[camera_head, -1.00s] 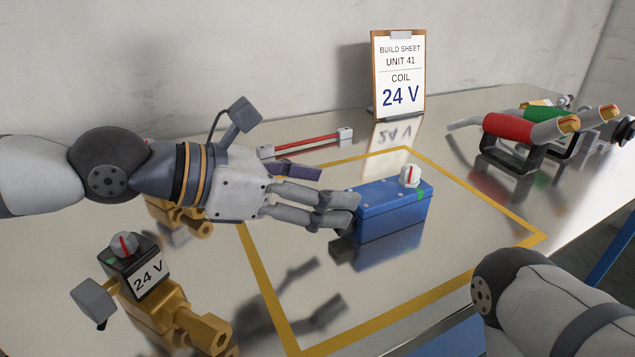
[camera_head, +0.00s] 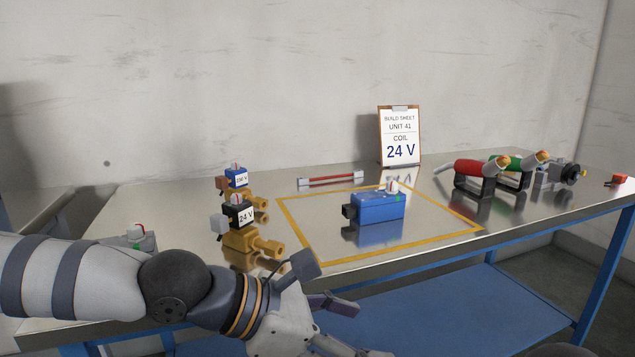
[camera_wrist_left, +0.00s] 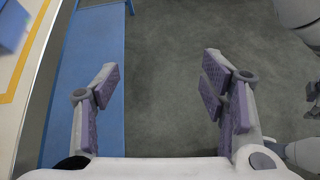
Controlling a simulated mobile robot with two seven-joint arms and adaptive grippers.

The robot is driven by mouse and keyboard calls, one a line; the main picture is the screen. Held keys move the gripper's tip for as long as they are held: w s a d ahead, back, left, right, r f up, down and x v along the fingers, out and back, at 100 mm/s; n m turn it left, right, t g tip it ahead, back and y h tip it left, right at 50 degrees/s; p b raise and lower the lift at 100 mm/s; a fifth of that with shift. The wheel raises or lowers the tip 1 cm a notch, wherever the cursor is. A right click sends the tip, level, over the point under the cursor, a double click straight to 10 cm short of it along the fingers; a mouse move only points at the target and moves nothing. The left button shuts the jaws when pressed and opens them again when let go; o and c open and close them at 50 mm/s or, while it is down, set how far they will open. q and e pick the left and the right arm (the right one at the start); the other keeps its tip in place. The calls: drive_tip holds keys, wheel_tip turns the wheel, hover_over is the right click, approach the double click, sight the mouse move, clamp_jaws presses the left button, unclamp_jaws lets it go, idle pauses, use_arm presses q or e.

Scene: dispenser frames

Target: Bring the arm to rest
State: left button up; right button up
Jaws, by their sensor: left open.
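My left gripper (camera_head: 352,326) hangs low at the bottom of the head view, in front of the table's front edge. Its fingers are spread and empty; in the left wrist view the two fingers (camera_wrist_left: 159,82) stand wide apart over grey floor. The left arm comes in from the lower left, partly over the table's near left side. My right gripper cannot be made out. Grey parts of my own body show at the right of the left wrist view.
A blue box (camera_head: 378,208) stands inside the yellow outline (camera_head: 440,235). Brass valves with a "24 V" coil (camera_head: 238,215) and a blue coil (camera_head: 236,178) stand left. A blue shelf (camera_head: 430,315) sits below.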

use_arm(q)
drive_tip(key=s+a+f+m+g+y+p, duration=0.1)
drive_tip(key=s+a+f+m+g+y, duration=0.2)
drive_tip(key=s+f, duration=0.6)
drive_tip(key=s+a+f+m+g+y+p, duration=0.1)
drive_tip(key=s+a+f+m+y, duration=0.35)
drive_tip(key=f, duration=0.75)
drive_tip(key=s+a+f+m+g+y+p, duration=0.1)
drive_tip(key=s+a+f+m+y+p, duration=0.2)
drive_tip(key=s+a+m, duration=0.9)
drive_tip(key=s+a+f, duration=0.1)
drive_tip(key=s+a, duration=0.6)
drive_tip(key=s, duration=0.2)
drive_tip(key=shift+s+a+f+g+y, duration=0.2)
drive_tip(key=shift+s+g+y, duration=0.15)
drive_tip(key=shift+g, duration=0.05)
use_arm(e)
drive_tip(key=w+r+t, duration=0.2)
drive_tip(key=w+r, duration=0.4)
drive_tip(key=w, duration=0.1)
drive_tip(key=shift+w+r, duration=0.15)
drive_tip(key=shift+w, duration=0.15)
